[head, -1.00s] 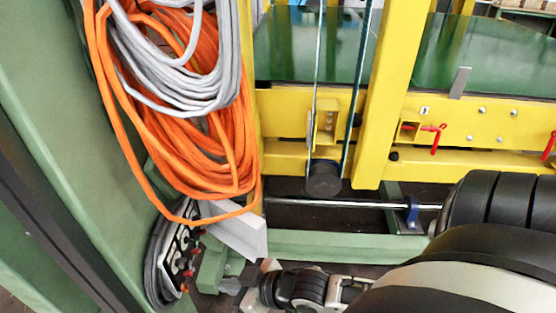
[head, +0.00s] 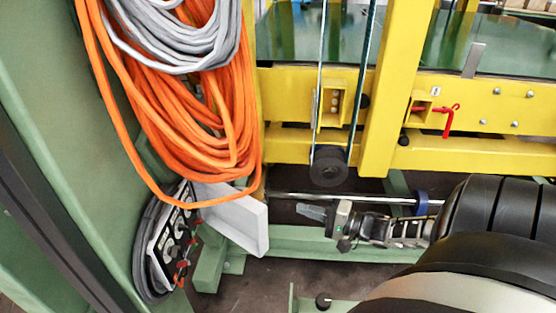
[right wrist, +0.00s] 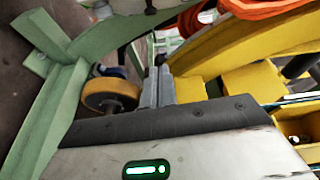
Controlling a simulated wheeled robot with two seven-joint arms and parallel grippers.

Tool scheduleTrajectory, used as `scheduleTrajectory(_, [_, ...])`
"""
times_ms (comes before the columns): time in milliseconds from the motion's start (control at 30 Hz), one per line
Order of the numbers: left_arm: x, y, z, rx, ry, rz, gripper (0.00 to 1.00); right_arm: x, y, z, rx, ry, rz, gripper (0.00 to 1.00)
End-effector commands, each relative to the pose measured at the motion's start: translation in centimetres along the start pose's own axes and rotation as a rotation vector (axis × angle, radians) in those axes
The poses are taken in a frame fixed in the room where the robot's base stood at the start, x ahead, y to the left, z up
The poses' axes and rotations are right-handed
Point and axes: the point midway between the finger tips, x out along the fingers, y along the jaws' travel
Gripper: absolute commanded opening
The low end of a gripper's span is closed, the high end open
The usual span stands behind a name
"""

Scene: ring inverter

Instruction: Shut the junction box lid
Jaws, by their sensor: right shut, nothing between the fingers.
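The junction box (head: 166,246) is at the lower left in the head view, on the green post, with several sockets and red parts on its face. Its light grey lid (head: 236,222) stands open, sticking out to the right. The orange cable hangs down over the box's upper edge. My right gripper (head: 308,212) is to the right of the lid, apart from it, pointing left. It is shut and empty. Its closed fingers (right wrist: 160,86) also show in the right wrist view, where I cannot make out the lid. My left gripper is not in view.
Orange cable (head: 190,110) and grey cable (head: 180,55) coils hang above the box. A yellow frame (head: 380,100) with a red handle (head: 446,118) stands behind. A green beam (head: 320,243) runs below my gripper. In the wrist view an orange wheel (right wrist: 112,96) is near the fingers.

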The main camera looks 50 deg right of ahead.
Motion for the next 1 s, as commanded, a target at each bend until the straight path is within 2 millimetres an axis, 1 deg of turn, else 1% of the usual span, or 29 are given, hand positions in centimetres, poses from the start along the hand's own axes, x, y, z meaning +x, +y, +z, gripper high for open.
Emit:
scheduleTrajectory(167, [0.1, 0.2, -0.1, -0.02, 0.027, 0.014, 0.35, 3.0, 0.1, 0.1, 0.0, -0.001, -0.007, 0.0])
scheduleTrajectory(400, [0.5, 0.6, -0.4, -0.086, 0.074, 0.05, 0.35, 8.2, 0.2, 0.1, 0.0, -0.002, -0.005, 0.0])
scheduleTrajectory(500, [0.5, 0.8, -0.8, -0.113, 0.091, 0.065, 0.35, 9.9, 0.1, 0.4, 0.0, -0.002, -0.003, 0.0])
scheduleTrajectory(600, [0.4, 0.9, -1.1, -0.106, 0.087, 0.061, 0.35, 9.9, 0.0, 2.2, 0.004, -0.003, 0.001, 0.0])
scheduleTrajectory(733, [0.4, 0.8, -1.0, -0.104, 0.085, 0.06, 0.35, 10.3, 0.0, 3.4, 0.001, -0.002, 0.001, 0.0])
scheduleTrajectory(833, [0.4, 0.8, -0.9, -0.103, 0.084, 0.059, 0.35, 10.4, 0.0, 3.9, 0.001, -0.001, 0.001, 0.0])
scheduleTrajectory(1000, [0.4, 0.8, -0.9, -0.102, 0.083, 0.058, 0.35, 10.4, 0.0, 4.0, -0.002, -0.001, 0.002, 0.0])
